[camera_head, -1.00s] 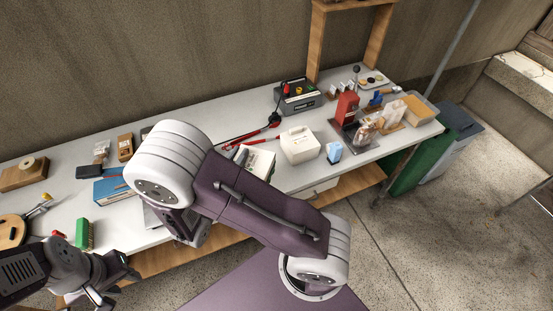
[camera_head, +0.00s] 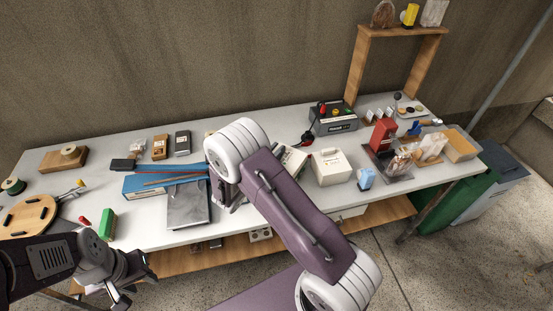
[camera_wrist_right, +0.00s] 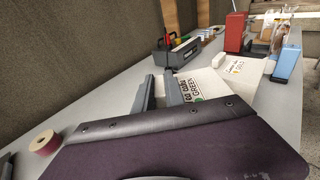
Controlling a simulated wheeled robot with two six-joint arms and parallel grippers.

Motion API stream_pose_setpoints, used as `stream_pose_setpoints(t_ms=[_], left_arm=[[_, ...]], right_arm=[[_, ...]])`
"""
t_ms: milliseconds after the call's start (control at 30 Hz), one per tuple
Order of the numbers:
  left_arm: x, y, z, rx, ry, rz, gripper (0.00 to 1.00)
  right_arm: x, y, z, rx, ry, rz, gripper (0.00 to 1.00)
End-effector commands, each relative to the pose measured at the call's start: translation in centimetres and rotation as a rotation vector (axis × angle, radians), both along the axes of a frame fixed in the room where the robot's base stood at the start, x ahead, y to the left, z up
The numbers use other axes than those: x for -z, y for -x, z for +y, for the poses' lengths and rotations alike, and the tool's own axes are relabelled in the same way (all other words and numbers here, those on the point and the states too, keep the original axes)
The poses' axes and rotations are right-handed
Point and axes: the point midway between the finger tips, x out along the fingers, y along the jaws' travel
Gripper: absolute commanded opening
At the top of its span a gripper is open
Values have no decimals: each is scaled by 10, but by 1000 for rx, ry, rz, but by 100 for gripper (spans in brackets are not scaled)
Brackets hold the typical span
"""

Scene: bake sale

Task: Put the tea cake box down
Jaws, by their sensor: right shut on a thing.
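The tea cake box is white with dark lettering, including "GREEN". In the right wrist view the tea cake box (camera_wrist_right: 203,84) lies at the fingers of my right gripper (camera_wrist_right: 160,91), which is shut on it. In the head view a pale part of the tea cake box (camera_head: 294,160) shows beside my right arm, which hides the gripper and most of the box. The box is at the worktable (camera_head: 255,222); whether its underside touches the top cannot be told. My left gripper (camera_head: 131,285) looks open and empty, in front of the table's left part.
A white handled box (camera_head: 330,168) and a small blue carton (camera_head: 366,179) stand right of the tea cake box. A black device (camera_head: 333,118) stands behind. A grey slab (camera_head: 188,205) and a blue box (camera_head: 150,184) lie to the left. A red block (camera_head: 382,136) stands farther right.

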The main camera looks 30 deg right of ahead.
Motion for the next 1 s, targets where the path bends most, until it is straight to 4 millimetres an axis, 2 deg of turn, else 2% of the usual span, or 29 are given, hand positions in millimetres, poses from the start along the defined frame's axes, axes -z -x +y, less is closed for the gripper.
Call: stream_pose_setpoints(t_ms=[233, 600, 633, 700, 1000], left_arm=[[2, 0, 0, 0, 0, 0, 38], [6, 0, 0, 0, 0, 0, 38], [6, 0, 0, 0, 0, 0, 38], [5, 0, 0, 0, 0, 0, 38], [4, 0, 0, 0, 0, 0, 38]], right_arm=[[37, 0, 0, -1, 3, 1, 0], [43, 0, 1, -1, 2, -1, 0], [43, 0, 1, -1, 0, 0, 17], [42, 0, 1, -1, 0, 0, 36], [41, 1, 1, -1, 0, 0, 36]])
